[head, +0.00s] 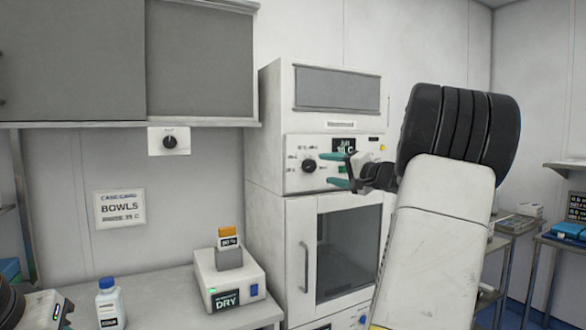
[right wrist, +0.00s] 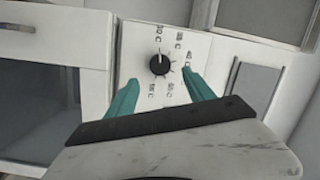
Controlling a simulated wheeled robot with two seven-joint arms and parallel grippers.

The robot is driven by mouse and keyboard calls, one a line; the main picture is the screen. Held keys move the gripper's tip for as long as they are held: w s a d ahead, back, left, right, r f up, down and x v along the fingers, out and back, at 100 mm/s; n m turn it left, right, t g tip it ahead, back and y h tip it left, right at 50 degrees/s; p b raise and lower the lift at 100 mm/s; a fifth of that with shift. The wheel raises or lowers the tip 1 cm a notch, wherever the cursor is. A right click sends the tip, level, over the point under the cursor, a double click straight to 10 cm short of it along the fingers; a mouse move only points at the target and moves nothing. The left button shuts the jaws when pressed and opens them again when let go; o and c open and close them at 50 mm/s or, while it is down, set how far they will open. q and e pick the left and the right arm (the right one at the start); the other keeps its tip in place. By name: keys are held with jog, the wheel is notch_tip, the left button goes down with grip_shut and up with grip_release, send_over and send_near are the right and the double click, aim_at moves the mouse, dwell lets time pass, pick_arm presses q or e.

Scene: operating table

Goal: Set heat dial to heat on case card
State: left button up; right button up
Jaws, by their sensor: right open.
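The heat dial (head: 309,166) is a black round knob on the white front panel of the tall cabinet, with temperature marks around it. In the right wrist view the dial (right wrist: 160,65) lies ahead of and between the teal fingertips, its white pointer toward the picture's top. My right gripper (head: 332,169) is open, just right of the dial in the head view; its fingers (right wrist: 160,80) do not visibly grip it. The case card (head: 119,208) on the wall reads "BOWLS", with a smaller line that seems to end in "35 C". My left gripper is not seen.
A dark display (head: 344,146) sits above my right fingers, its text partly legible. The cabinet's glass door (head: 345,250) is below. A second dial (head: 170,142) is on a wall plate at left. A "DRY" unit (head: 229,280) and a bottle (head: 109,303) stand on the counter.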

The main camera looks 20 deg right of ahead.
aim_at(311, 167)
jog(key=x, duration=0.6)
jog(key=shift+w+a+f, duration=0.15)
jog(key=shift+w, duration=0.15)
grip_shut()
